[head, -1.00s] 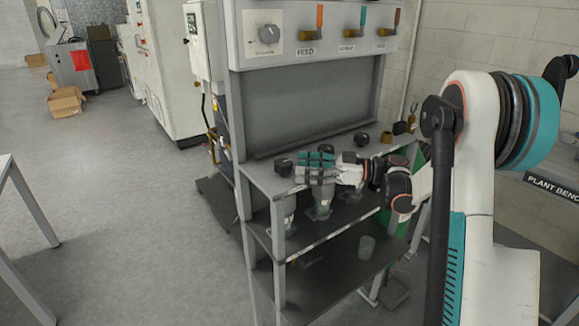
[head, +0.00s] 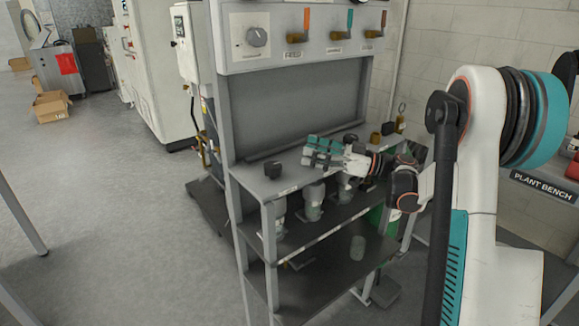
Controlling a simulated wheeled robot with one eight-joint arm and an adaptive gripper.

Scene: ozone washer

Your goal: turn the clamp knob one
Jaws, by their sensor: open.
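A second dark knob (head: 350,138) shows further back, behind my gripper. I see no readable number on either, so I cannot tell which is clamp knob one. My gripper (head: 306,152) is above the bench top, with its teal and grey fingers pointing left. It is open and empty, to the right of the left front knob, with a gap between them. My wrist and gripper hide part of the bench top.
A panel above the bench carries a dial (head: 257,37) and several valves with coloured levers. Glass vessels (head: 313,202) stand under the bench top, above a lower dark shelf (head: 335,268). Open floor lies to the left, with a cardboard box (head: 51,106) far back.

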